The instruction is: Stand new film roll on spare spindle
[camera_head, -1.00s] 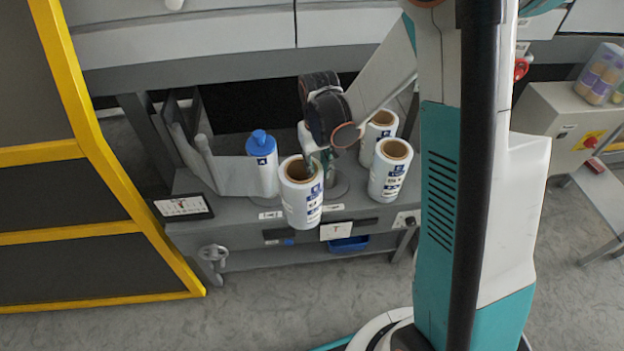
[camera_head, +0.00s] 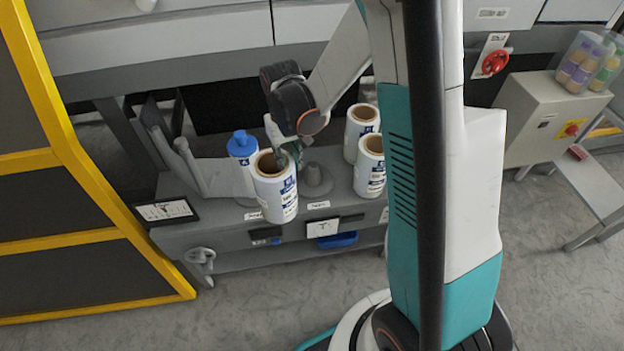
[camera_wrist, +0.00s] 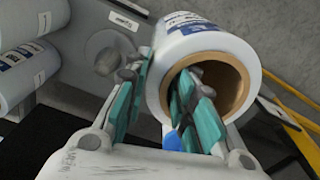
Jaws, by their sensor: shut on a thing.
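The white film roll (camera_head: 279,203) with blue print and a brown core is in my gripper (camera_head: 288,154), at the front of the bench in the head view. In the wrist view my gripper (camera_wrist: 160,95) pinches the roll's wall (camera_wrist: 200,42), one finger inside the core and one outside. The spare spindle (camera_head: 314,176) is a short grey stub on a round base, bare, just right of the held roll; it also shows in the wrist view (camera_wrist: 107,61), left of the roll. Whether the roll's bottom touches the bench is hidden.
Two more rolls stand to the right, one behind (camera_head: 357,128) and one in front (camera_head: 369,174). A small tablet (camera_head: 166,211) lies at the bench's left corner. A yellow-framed panel (camera_head: 112,229) stands left.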

